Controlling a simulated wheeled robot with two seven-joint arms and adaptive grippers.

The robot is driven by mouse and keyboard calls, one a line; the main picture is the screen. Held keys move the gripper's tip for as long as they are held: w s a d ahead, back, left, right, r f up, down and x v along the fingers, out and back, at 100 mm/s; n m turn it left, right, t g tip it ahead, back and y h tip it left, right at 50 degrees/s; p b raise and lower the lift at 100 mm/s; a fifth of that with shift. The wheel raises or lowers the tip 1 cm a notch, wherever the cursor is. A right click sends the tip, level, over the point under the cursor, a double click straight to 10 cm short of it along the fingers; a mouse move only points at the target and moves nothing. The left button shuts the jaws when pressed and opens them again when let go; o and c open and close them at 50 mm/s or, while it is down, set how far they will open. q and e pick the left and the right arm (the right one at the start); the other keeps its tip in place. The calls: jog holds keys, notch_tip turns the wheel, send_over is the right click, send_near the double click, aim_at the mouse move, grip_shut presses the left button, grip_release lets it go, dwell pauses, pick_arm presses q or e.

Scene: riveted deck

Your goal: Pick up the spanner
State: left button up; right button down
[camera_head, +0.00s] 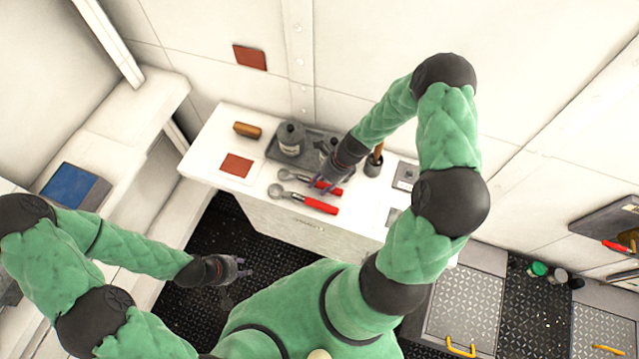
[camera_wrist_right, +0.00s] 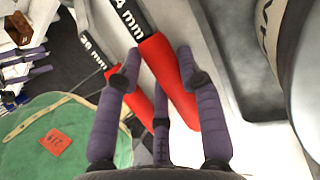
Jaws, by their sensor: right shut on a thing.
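Two spanners with grey heads and red handles lie side by side on the white counter. My right gripper (camera_head: 325,186) is over the handle of the rear spanner (camera_head: 292,176). In the right wrist view, its purple-grey fingers (camera_wrist_right: 158,90) are shut around this spanner's red handle (camera_wrist_right: 165,62), whose dark shaft is marked "4 mm", the rest cut off. The front spanner (camera_head: 315,204) lies apart, nearer my body; its handle also shows in the wrist view (camera_wrist_right: 112,74), partly behind a finger. My left gripper (camera_head: 240,268) is empty, fingers apart, above the dark floor.
Behind the spanners a grey tray (camera_head: 272,153) holds a grey bottle (camera_head: 290,138). A dark cup (camera_head: 373,166) with a brown handle stands right of my right gripper. A brown cylinder (camera_head: 247,130) and a red-brown square (camera_head: 237,165) are at the counter's left.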

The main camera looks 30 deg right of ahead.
jog(key=shift+r, duration=0.4)
notch_tip(320, 180, up, 2)
jog(key=shift+r, duration=0.25)
jog(key=s+a+r+p, duration=0.1)
jog(key=s+a+r, duration=0.1)
jog(key=s+r, duration=0.7)
jog(key=s, duration=0.4)
jog(key=shift+s+r+p, duration=0.2)
jog(key=shift+s+p, duration=0.1)
jog(key=shift+s, duration=0.1)
jog(key=shift+a, duration=0.1)
